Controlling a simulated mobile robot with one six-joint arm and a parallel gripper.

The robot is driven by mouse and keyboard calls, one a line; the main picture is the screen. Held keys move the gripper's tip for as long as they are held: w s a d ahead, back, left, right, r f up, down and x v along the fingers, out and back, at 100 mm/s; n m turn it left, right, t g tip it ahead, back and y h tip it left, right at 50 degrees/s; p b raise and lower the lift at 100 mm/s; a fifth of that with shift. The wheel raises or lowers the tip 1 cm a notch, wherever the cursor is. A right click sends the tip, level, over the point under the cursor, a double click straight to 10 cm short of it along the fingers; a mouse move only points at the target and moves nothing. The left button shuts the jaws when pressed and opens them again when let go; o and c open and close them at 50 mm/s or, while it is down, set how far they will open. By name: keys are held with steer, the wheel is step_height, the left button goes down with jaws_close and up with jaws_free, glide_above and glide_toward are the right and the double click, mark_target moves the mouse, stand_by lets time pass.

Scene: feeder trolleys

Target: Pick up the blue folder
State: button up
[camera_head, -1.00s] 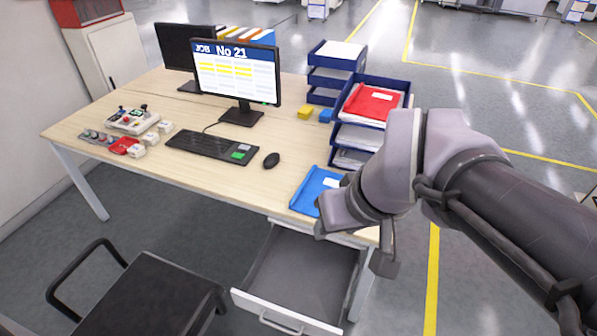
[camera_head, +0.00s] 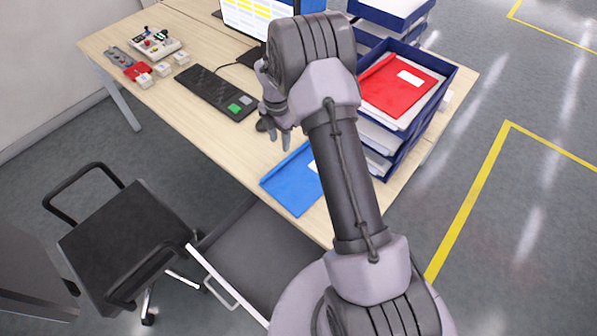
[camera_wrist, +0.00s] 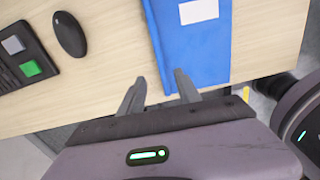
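The blue folder (camera_head: 290,183) lies flat on the desk near its front edge, with my arm covering part of it in the head view. It also shows in the wrist view (camera_wrist: 203,55), with a white label on its cover. My gripper (camera_head: 275,135) is above the desk, beside the folder's far left side in the head view. In the wrist view the two fingers of my gripper (camera_wrist: 159,84) are spread apart and empty. The left finger appears over bare desk and the right finger overlaps the folder. Their height above the folder is unclear.
A dark blue tray stack (camera_head: 437,92) holding a red folder (camera_head: 398,87) stands right of my arm. The keyboard (camera_head: 214,92) and mouse (camera_wrist: 69,34) lie to the left. An open drawer (camera_head: 262,250) juts out below the desk, beside a black chair (camera_head: 125,235).

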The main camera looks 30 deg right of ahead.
mark_target(282, 163)
step_height(282, 163, down, 11)
steer(key=b, duration=0.3)
steer(key=shift+f+b, duration=0.2)
steer(key=shift+b, duration=0.15)
steer(key=shift+r, duration=0.15)
steer(key=shift+c, duration=0.4)
jaws_close()
